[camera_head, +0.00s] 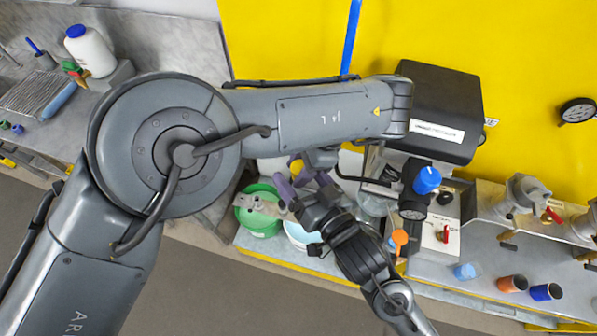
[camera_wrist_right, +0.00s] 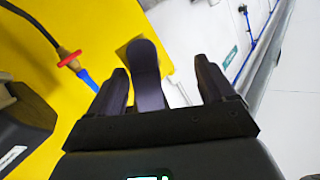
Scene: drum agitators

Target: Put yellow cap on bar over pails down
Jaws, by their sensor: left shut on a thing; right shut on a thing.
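A small yellow piece, which looks like the yellow cap (camera_head: 294,158), shows between the purple fingers of my two grippers; most of it is hidden. My left gripper (camera_head: 303,170) points down under its forearm and is shut on it. My right gripper (camera_head: 303,184) reaches up from the lower right and meets it there, also shut. In the right wrist view a rounded purple finger, with a darker yellow patch (camera_wrist_right: 126,48) beside it, shows between the right gripper's fingers (camera_wrist_right: 163,85). The grey bar (camera_head: 257,203) lies over the green pail (camera_head: 262,218), left of and below the grippers.
A pale blue pail (camera_head: 300,236) stands right of the green one. A black-topped machine (camera_head: 436,110) stands behind on the right. Orange and blue cups (camera_head: 512,284) stand on the right bench. A white bottle (camera_head: 90,50) is at the far left. The floor in front is clear.

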